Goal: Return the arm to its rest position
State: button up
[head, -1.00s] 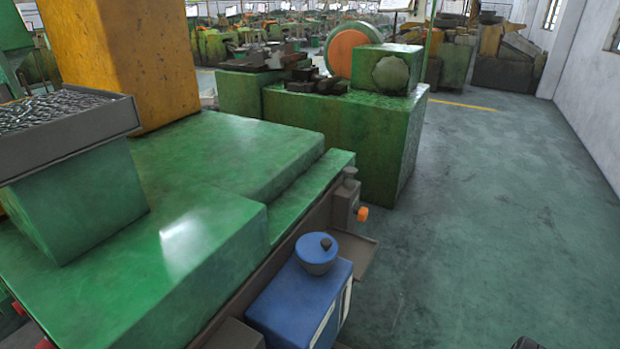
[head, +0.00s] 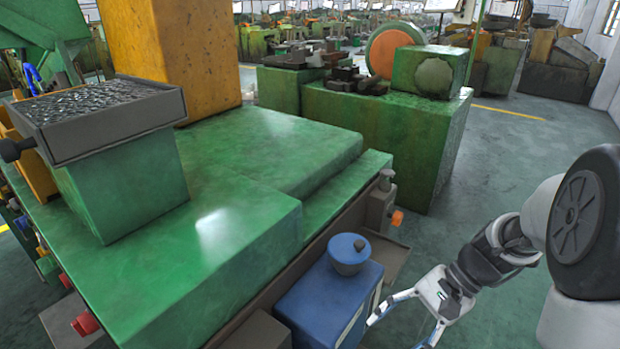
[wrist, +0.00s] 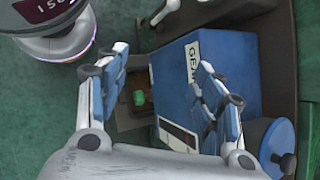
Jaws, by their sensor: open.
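My gripper (head: 402,322) is at the lower right of the head view, beside the blue box (head: 328,302) on the machine's side. Its fingers are spread and hold nothing. In the wrist view my gripper (wrist: 160,95) shows its two fingers apart, with the blue box (wrist: 240,60) behind and beside the right finger. I cannot tell whether that finger touches the box. My arm (head: 530,235) comes in from the right edge, over the aisle floor.
A green machine (head: 230,220) fills the left and middle, with a tray of metal parts (head: 100,140) on it. Another green machine (head: 400,130) stands behind. The aisle floor (head: 510,150) at right is clear.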

jog(key=s+a+r+n+t+h, duration=0.2)
jog(key=s+r+n+t+h, duration=0.4)
jog(key=s+r+n, duration=0.4)
jog(key=s+r+h, duration=0.1)
jog(key=s+r, duration=0.1)
jog(key=s, duration=0.1)
jog(key=shift+h, duration=0.3)
jog(key=shift+a+r, duration=0.1)
jog(key=shift+a, duration=0.1)
dwell(0.4)
